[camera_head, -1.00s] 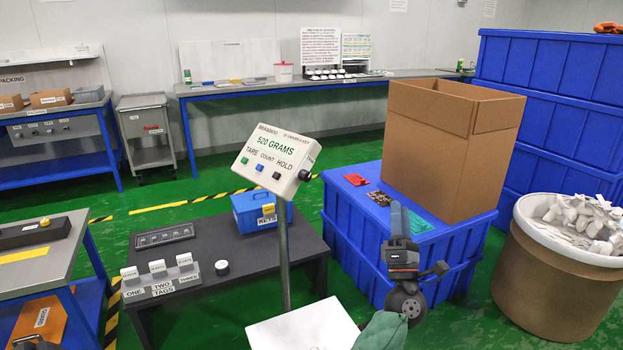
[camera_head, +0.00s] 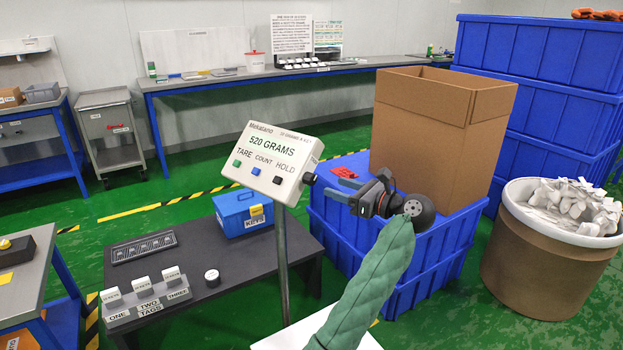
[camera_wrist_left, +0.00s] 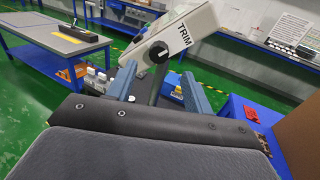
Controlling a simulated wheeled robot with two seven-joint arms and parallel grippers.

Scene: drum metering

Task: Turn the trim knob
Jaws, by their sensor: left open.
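The trim knob (camera_head: 309,179) is a black round knob on the right side of the white scale head (camera_head: 272,160), whose display reads 520 GRAMS. In the left wrist view the knob (camera_wrist_left: 159,52) shows beside the word TRIM. My left gripper (camera_head: 332,181) is open, its two blue fingers pointing at the knob from the right, with a small gap left between. In the left wrist view the knob appears between and just beyond the two fingertips (camera_wrist_left: 158,72). Nothing is between the fingers. My right gripper is not in view.
The scale head stands on a grey post (camera_head: 282,265). A blue box (camera_head: 236,215) and tag blocks (camera_head: 145,287) sit on the dark table (camera_head: 208,310). A blue crate (camera_head: 345,240) with a cardboard box (camera_head: 420,145) stands behind my gripper.

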